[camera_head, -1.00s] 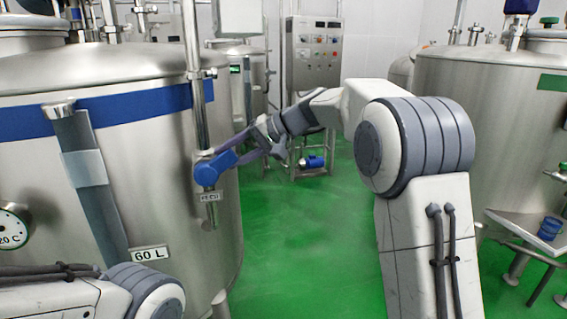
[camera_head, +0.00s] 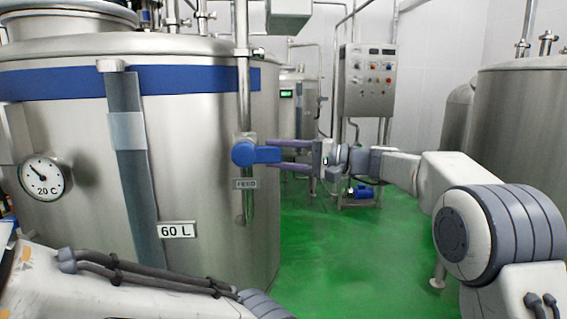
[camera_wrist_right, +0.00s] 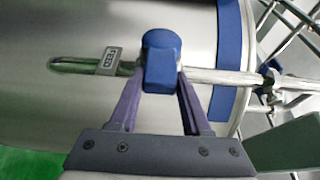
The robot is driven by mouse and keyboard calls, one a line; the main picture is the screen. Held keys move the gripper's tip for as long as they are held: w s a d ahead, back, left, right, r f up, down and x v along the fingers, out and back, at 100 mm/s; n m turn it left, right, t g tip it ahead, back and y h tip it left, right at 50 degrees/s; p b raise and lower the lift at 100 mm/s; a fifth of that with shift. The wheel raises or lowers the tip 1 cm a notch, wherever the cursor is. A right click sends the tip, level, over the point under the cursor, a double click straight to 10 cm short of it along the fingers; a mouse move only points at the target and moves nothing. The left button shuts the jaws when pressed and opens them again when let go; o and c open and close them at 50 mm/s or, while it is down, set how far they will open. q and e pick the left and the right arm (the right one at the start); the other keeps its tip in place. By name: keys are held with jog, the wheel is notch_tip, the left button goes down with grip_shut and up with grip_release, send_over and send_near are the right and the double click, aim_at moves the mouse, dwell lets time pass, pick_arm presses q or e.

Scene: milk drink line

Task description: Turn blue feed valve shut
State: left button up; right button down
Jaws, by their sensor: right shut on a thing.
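The blue feed valve (camera_head: 258,153) sits on the vertical steel pipe at the right side of the large tank (camera_head: 215,205). Its lever points right, roughly level and across the pipe. A FEED label (camera_head: 245,184) hangs just below it. My right gripper (camera_head: 279,154) comes from the right with one finger above and one below the lever, shut on it. In the right wrist view the blue lever (camera_wrist_right: 160,68) lies between the two purple fingertips (camera_wrist_right: 160,90). My left arm shows at the lower left; its gripper is out of view.
The tank carries a dial gauge (camera_head: 45,175), a sight tube (camera_head: 133,165) and a 60 L label (camera_head: 177,230). A control cabinet (camera_head: 368,80) stands at the back, with a blue motor (camera_head: 364,193) below.

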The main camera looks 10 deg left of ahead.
jog(key=shift+f, duration=0.1)
dwell(0.3)
jog(key=shift+c, duration=1.8)
grip_release()
jog(key=s+d+b, duration=0.1)
jog(key=d, duration=0.9)
jog(key=shift+s+d+b, duration=0.15)
jog(key=shift+s+b, duration=0.05)
jog(key=shift+b, duration=0.1)
jog(key=shift+f, duration=0.1)
